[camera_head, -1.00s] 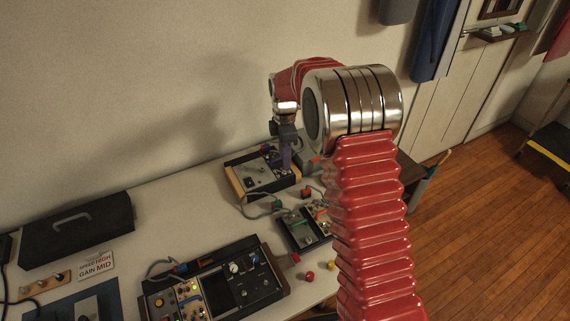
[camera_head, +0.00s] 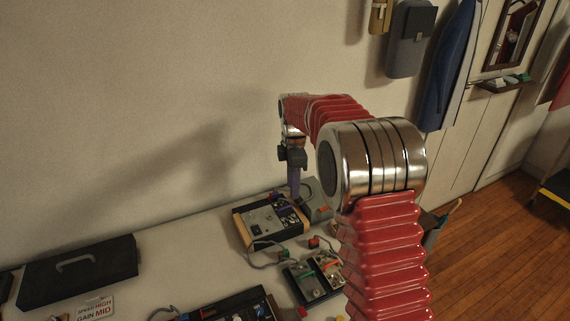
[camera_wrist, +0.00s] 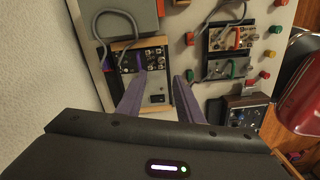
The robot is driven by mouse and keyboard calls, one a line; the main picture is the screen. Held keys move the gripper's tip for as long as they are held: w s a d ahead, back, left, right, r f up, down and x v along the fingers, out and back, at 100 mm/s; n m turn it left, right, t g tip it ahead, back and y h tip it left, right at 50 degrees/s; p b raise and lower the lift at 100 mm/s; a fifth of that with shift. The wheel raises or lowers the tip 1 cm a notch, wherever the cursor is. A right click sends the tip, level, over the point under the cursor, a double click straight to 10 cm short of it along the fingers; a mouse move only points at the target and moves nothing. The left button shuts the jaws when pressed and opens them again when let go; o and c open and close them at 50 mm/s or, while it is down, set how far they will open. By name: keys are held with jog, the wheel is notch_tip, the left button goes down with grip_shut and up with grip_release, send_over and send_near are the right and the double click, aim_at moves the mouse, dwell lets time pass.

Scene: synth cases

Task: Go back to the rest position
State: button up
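My gripper (camera_head: 295,190) hangs at the end of my red arm, above the right part of a wood-sided panel box (camera_head: 242,228) at the back of the bench. In the wrist view my gripper's (camera_wrist: 162,80) two purple fingers stand apart, with nothing between them.
Two small pedal-like boxes (camera_head: 304,283) with cables lie on the white bench (camera_head: 190,262) before the panel box. A dark case (camera_head: 78,270) and a sign (camera_head: 95,308) are at left. A wall stands close behind. Grey box and coat hang right.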

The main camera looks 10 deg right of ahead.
jog(key=s+d+r+m+t, duration=0.1)
jog(key=s+r+m, duration=0.3)
jog(key=s, duration=0.8)
jog(key=s+d+r+m+t, duration=0.1)
jog(key=s+r+m, duration=0.3)
jog(key=s+m, duration=0.4)
jog(key=s+d+r+m+t, duration=0.1)
jog(key=s+r+m+t, duration=0.2)
jog(key=s, duration=1.4)
jog(key=shift+d+r+m+t, duration=0.3)
jog(key=shift+d+r+m, duration=0.15)
jog(key=shift+m, duration=1.35)
